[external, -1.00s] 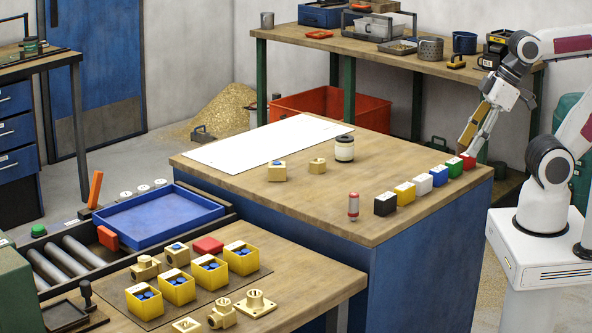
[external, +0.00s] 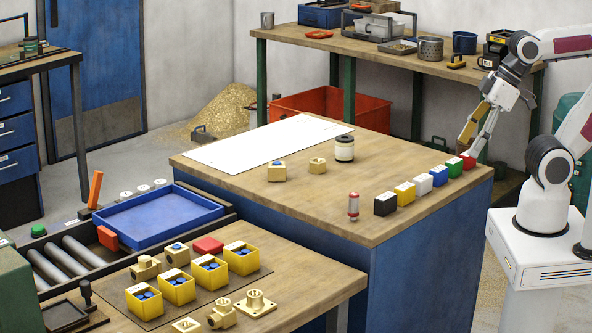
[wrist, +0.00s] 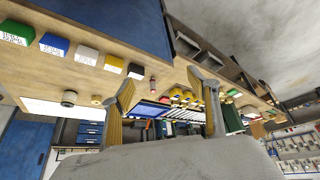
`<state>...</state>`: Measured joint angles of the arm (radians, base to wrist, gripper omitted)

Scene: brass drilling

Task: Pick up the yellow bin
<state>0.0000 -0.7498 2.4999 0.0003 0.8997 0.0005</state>
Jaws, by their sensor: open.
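A small yellow bin (external: 405,193) sits on the middle wooden-topped bench, in a row between a black bin (external: 385,204) and a white bin (external: 423,183). In the wrist view the yellow bin (wrist: 114,62) is at the upper left, beside the black one (wrist: 137,71). My gripper (external: 466,149) is open and empty at the far right end of the row, by the red bin (external: 467,161). I cannot tell whether it touches the red bin. In the wrist view the fingers of my gripper (wrist: 163,90) are spread wide, with nothing between them.
Blue (external: 439,175) and green (external: 455,166) bins continue the row. A red-capped cylinder (external: 353,206) stands left of the black bin. Several larger yellow boxes with blue pieces sit on the front bench. The white sheet (external: 268,144) and nearby bench top are mostly clear.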

